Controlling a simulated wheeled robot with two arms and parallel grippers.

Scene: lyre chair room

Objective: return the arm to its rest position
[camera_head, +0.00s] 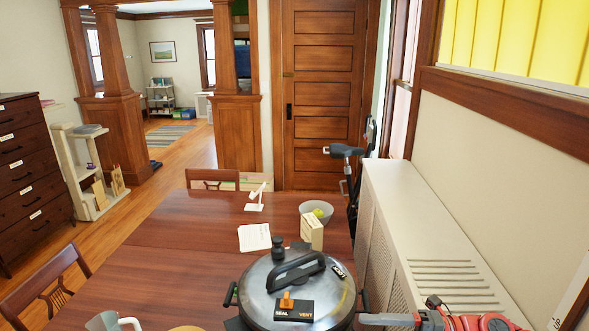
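A red and grey mechanical shape (465,322) with black round parts is cut off by the bottom edge at the lower right. A grey rod points left from it, close to the pressure cooker. No part of my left arm shows.
A pressure cooker (262,297) stands on the brown table (160,248) nearby. Behind it are a small box (311,232), a bowl (323,210), papers (254,238) and a white stand (255,203). A radiator cover (410,215) bounds the right; a chair (50,285) is left.

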